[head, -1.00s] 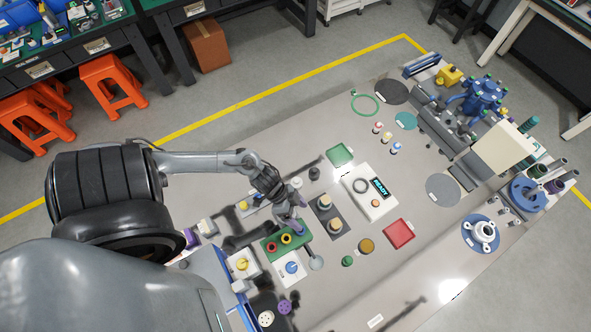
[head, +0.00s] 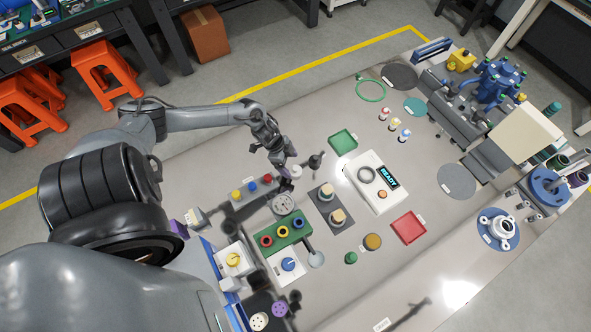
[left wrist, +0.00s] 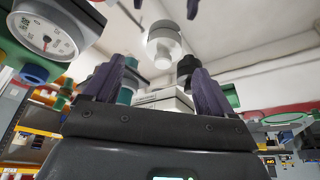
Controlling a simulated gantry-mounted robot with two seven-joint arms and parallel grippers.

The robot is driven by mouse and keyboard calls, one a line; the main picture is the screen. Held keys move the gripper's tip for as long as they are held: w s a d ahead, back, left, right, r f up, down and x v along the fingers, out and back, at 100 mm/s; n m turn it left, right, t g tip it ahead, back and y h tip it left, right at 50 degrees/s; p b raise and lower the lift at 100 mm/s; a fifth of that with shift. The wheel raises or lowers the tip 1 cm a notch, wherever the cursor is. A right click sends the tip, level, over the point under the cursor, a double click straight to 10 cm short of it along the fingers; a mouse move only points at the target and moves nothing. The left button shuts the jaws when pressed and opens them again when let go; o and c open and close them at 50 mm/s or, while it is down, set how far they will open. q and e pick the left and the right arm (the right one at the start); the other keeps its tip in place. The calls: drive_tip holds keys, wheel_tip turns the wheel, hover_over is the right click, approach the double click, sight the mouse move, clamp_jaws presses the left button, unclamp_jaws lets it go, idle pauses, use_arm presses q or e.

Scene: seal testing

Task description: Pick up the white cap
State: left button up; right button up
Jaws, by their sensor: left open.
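The white cap (head: 296,171) is a small pale cylinder standing on the table beside my left gripper in the head view. In the left wrist view a white stepped cylinder, seemingly the same white cap (left wrist: 163,42), shows just beyond the gap between the fingers. My left gripper (head: 286,180) has purple fingers and is open; in the left wrist view its fingers (left wrist: 160,78) stand apart with nothing gripped between them. In the head view the fingers partly cover the area beside the cap, so I cannot tell whether they touch it. My right gripper is not in view.
A round dial gauge (head: 283,203) and a green block with coloured rings (head: 282,238) are close by. A dark fitting (head: 315,161) stands just right of the cap. A grey plate with two knobs (head: 331,209) and a white READY device (head: 375,182) lie further right.

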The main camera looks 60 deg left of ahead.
sight(295, 168)
use_arm(q)
drive_tip(key=x, duration=0.3)
drive_tip(key=b+x, duration=0.1)
drive_tip(key=shift+w+f, duration=0.1)
drive_tip(key=shift+w, duration=0.2)
drive_tip(key=shift+w+d+f, duration=0.1)
drive_tip(key=shift+d+f, duration=0.05)
drive_tip(key=shift+f, duration=0.35)
drive_tip(key=shift+c, duration=0.2)
drive_tip(key=c, duration=1.1)
drive_tip(key=shift+r, duration=0.1)
